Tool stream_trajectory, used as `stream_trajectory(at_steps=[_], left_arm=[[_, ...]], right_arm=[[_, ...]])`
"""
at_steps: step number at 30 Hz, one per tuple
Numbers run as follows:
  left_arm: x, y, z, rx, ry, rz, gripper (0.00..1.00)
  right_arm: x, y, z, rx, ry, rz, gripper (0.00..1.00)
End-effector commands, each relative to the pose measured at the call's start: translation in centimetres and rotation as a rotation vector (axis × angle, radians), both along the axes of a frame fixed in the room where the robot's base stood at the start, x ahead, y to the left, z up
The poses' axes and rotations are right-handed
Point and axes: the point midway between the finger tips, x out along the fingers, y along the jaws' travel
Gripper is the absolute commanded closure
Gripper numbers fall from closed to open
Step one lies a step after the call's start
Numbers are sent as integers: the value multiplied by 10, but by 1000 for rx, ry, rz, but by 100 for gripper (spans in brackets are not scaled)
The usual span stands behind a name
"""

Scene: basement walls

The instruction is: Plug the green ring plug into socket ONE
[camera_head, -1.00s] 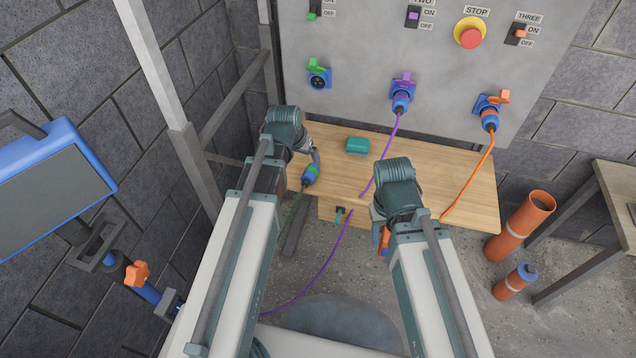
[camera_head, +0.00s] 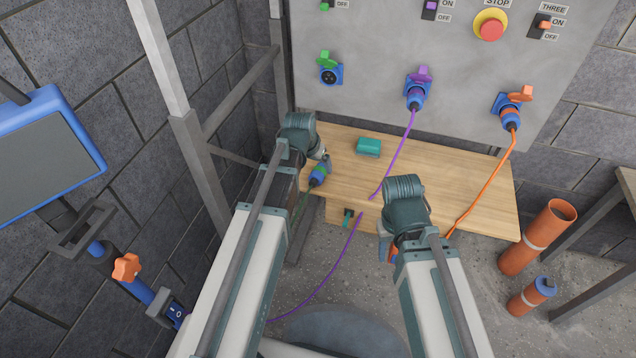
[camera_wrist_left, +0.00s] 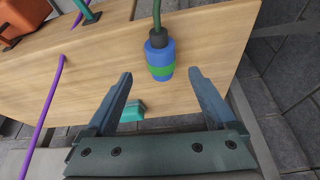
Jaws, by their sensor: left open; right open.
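The green ring plug (camera_head: 318,174), blue with a green band, lies at the left part of the wooden bench with its dark green cable running off the front edge. It also shows in the left wrist view (camera_wrist_left: 160,61). My left gripper (camera_head: 323,158) is open beside the plug. In the left wrist view the open fingers (camera_wrist_left: 160,76) point toward the plug, which sits between and slightly past their tips, not gripped. Socket ONE (camera_head: 331,75), blue with a raised green lid, is empty on the grey panel; its label is out of view. My right gripper (camera_head: 386,248) is low before the bench, partly hidden.
A purple plug (camera_head: 415,92) and an orange plug (camera_head: 509,116) sit in the other sockets, cables hanging across the bench (camera_head: 450,190). A teal block (camera_head: 368,147) lies on the bench. Orange pipes (camera_head: 538,238) stand at right. An orange object (camera_wrist_left: 35,20) is near the right gripper.

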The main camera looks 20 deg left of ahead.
Motion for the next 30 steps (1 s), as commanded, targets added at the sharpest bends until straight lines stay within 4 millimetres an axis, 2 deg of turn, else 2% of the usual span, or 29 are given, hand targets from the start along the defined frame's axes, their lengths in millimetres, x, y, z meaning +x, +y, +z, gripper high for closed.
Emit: stream_trajectory(at_steps=[1, 2, 17, 30], left_arm=[[3, 0, -10, 0, 0, 0, 9], [4, 0, -11, 0, 0, 0, 9], [5, -1, -15, 0, 0, 0, 9], [17, 0, -62, 0, 0, -1, 9]], right_arm=[[0, 0, -10, 0, 0, 0, 50], [0, 0, -11, 0, 0, 0, 50], [0, 0, -15, 0, 0, 0, 50], [0, 0, -62, 0, 0, 0, 50]])
